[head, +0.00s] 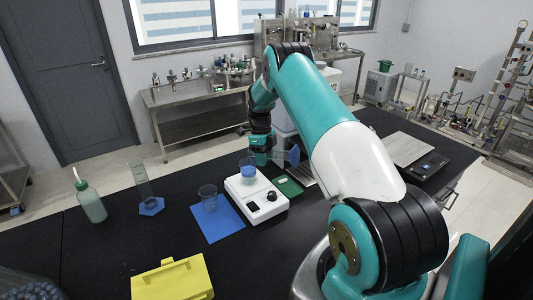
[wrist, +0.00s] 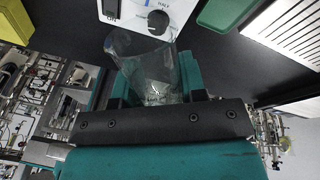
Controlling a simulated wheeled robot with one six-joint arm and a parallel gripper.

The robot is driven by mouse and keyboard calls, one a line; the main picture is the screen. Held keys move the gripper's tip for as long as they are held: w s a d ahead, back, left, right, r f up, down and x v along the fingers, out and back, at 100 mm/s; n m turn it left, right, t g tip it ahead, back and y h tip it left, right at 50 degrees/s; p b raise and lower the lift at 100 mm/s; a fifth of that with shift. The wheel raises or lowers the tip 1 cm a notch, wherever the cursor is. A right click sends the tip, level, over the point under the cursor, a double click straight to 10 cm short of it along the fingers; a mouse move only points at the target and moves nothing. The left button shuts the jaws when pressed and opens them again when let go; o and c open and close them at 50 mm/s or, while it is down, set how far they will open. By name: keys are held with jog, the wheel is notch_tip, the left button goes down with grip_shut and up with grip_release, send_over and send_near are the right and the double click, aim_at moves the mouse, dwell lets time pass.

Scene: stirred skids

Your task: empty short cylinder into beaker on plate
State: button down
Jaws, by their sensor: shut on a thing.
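My gripper (head: 262,153) is shut on the short cylinder, whose blue foot (head: 293,155) shows on the right in the head view. The cylinder lies tipped well over, close to level, with its foot to the right and its mouth end toward the left. Clear glass (wrist: 150,70) shows between my teal fingers in the wrist view, with no blue liquid visible in it. The beaker (head: 248,169) stands upright on the white stirrer plate (head: 256,199), just below my gripper, and holds blue liquid. The cylinder's mouth is too small to make out.
A second, clear beaker (head: 208,198) stands on a blue mat (head: 225,218) left of the plate. A tall cylinder (head: 143,182), a wash bottle (head: 91,203) and a yellow box (head: 172,280) are further left and in front. A green item (head: 288,186) lies right of the plate.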

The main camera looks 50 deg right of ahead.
jog(key=shift+w+r+g+b, duration=0.15)
jog(key=shift+r+g+b, duration=0.05)
jog(key=shift+g+b, duration=0.45)
dwell(1.1)
jog(key=shift+r+g+h, duration=0.25)
jog(key=shift+g+h, duration=0.05)
jog(key=shift+g, duration=0.05)
dwell(1.4)
jog(key=shift+w+r+g+p, duration=0.15)
jog(key=shift+r+g+p, duration=0.15)
jog(key=shift+p, duration=1.5)
jog(key=shift+p, duration=0.85)
jog(key=shift+f, duration=0.1)
dwell(1.2)
